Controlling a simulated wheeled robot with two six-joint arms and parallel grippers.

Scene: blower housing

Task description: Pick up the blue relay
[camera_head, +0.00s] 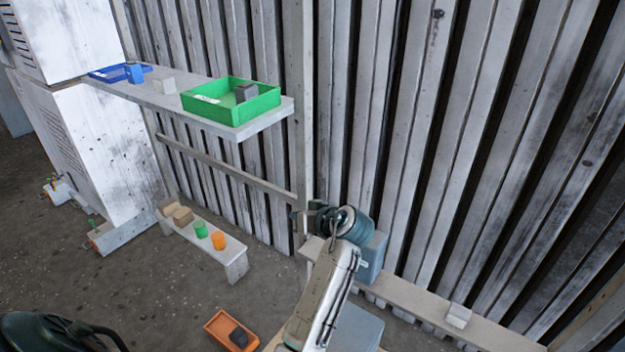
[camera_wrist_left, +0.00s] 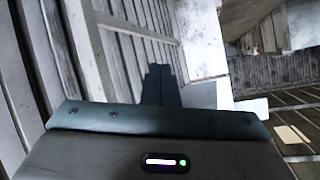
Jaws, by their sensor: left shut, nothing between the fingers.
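A blue block (camera_head: 134,73), which looks like the blue relay, is at the right edge of a flat blue tray (camera_head: 104,76) on the far left part of the wall shelf. I cannot tell whether it rests in the tray or beside it. My left gripper (camera_head: 301,217) is in the middle of the head view, close to the slatted wall, below and well to the right of the blue block. It is shut and empty. Its dark fingers also show in the left wrist view (camera_wrist_left: 160,84), where no blue block is visible. My right gripper is not in view.
A grey-white block (camera_head: 164,86) and a green tray (camera_head: 236,113) holding a dark block (camera_head: 246,92) share the shelf (camera_head: 150,95). A white cabinet (camera_head: 95,150) stands at the left. A low bench (camera_head: 233,252) holds several small items. An orange tray (camera_head: 218,322) is on the floor.

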